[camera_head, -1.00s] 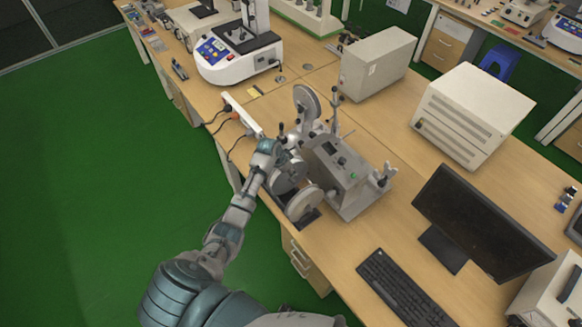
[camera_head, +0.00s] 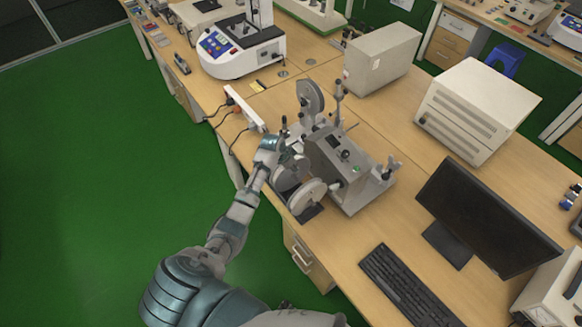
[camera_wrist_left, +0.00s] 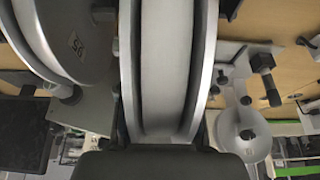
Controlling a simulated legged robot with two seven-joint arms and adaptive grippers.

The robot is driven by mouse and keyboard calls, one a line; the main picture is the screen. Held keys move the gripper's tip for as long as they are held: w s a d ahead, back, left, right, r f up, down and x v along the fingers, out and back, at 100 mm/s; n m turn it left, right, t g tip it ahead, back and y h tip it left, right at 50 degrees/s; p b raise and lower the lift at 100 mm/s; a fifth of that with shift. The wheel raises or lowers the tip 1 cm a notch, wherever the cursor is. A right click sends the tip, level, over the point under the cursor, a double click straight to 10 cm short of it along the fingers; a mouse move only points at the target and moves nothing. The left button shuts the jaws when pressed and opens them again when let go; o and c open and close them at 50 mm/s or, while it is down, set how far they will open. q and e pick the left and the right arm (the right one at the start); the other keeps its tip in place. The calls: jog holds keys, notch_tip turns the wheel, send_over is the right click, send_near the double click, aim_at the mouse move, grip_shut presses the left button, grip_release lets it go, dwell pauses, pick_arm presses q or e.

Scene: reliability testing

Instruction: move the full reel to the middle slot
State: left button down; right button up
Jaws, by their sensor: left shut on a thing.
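My left gripper (camera_head: 272,152) is at the near side of the grey winding machine (camera_head: 338,158), shut on a reel (camera_head: 289,174). In the left wrist view the held reel (camera_wrist_left: 165,70) fills the middle, a pale wound band between shiny flanges, with dark fingers on both sides. A second pale reel (camera_head: 308,196) stands beside it, nearer the table's front edge; in the left wrist view a reel with a small printed label (camera_wrist_left: 76,45) shows at the left. I cannot tell which slot the held reel lines up with. My right gripper is not in view.
A grey disc (camera_head: 310,97) stands upright behind the machine. A power strip (camera_head: 244,108) with cables lies left of it. A monitor (camera_head: 485,220) and keyboard (camera_head: 405,285) are to the right. Beige boxes (camera_head: 478,110) stand behind. Bare table shows between machine and keyboard.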

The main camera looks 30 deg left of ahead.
pick_arm(q)
jog(key=shift+w+d+f+b, duration=0.35)
jog(key=shift+w+f+b, duration=0.1)
jog(key=shift+w, duration=0.2)
jog(key=shift+w+d+f+b, duration=0.35)
jog(key=shift+w+f+b, duration=0.1)
jog(key=shift+w, duration=0.3)
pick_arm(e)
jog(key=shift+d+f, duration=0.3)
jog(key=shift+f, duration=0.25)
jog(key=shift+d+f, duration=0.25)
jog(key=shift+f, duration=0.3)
pick_arm(q)
jog(key=shift+d, duration=0.1)
jog(key=shift+f, duration=0.1)
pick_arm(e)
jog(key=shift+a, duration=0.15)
